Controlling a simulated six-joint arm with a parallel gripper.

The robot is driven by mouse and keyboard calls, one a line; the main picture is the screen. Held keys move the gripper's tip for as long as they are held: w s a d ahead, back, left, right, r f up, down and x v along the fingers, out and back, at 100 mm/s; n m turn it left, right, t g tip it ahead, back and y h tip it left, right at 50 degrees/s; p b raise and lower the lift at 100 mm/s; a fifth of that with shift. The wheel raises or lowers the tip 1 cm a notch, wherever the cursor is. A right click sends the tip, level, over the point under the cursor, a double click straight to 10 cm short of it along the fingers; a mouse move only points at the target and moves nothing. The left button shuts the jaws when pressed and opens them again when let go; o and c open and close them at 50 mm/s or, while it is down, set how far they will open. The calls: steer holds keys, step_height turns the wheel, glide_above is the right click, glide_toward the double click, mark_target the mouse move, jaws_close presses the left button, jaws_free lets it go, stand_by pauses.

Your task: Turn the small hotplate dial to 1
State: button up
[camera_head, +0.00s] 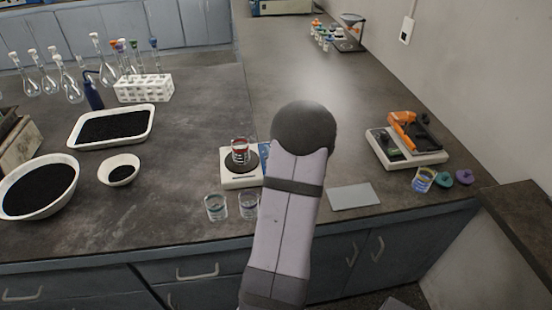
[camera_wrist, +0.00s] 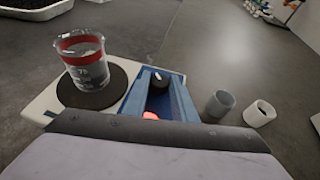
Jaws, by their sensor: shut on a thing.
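The small hotplate (camera_head: 240,181) is a white base with a round black plate (camera_wrist: 110,91) and a blue panel (camera_wrist: 180,98) at its right. A black dial (camera_wrist: 160,82) with a short white mark stands on the panel in the wrist view. No numbers are readable. A red glow (camera_wrist: 151,115) shows on the panel nearer to me. A glass beaker (camera_wrist: 85,63) with a red band stands on the plate, and it also shows in the head view (camera_head: 240,151). My arm hides my jaws in the head view. In the wrist view my own body covers the bottom, and no fingertips can be made out.
A grey cup (camera_wrist: 219,103) and a white cup (camera_wrist: 259,113) stand right of the hotplate. Two small beakers (camera_head: 216,206) (camera_head: 248,205) stand in front of it. A flat grey plate (camera_head: 353,196) and an orange-and-white device (camera_head: 405,148) are further right.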

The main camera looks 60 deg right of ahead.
steer(key=shift+w+a+f+m+g+h+b, duration=0.15)
steer(key=shift+m+g+h+b, duration=0.3)
steer(key=shift+b, duration=1.15)
steer(key=shift+w+a+f+m+g+h+b, duration=0.1)
steer(key=shift+m+g+h+b, duration=0.3)
steer(key=shift+b, duration=1.15)
steer(key=shift+r+m+g+h+b, duration=0.3)
steer(key=shift+m+h+b, duration=0.3)
steer(key=shift+b, duration=0.75)
steer(key=o, duration=1)
steer(key=shift+s, duration=0.1)
steer(key=shift+o, duration=0.2)
steer(key=shift+s, duration=0.1)
steer(key=shift+v, duration=3.55)
steer(key=shift+r, duration=0.1)
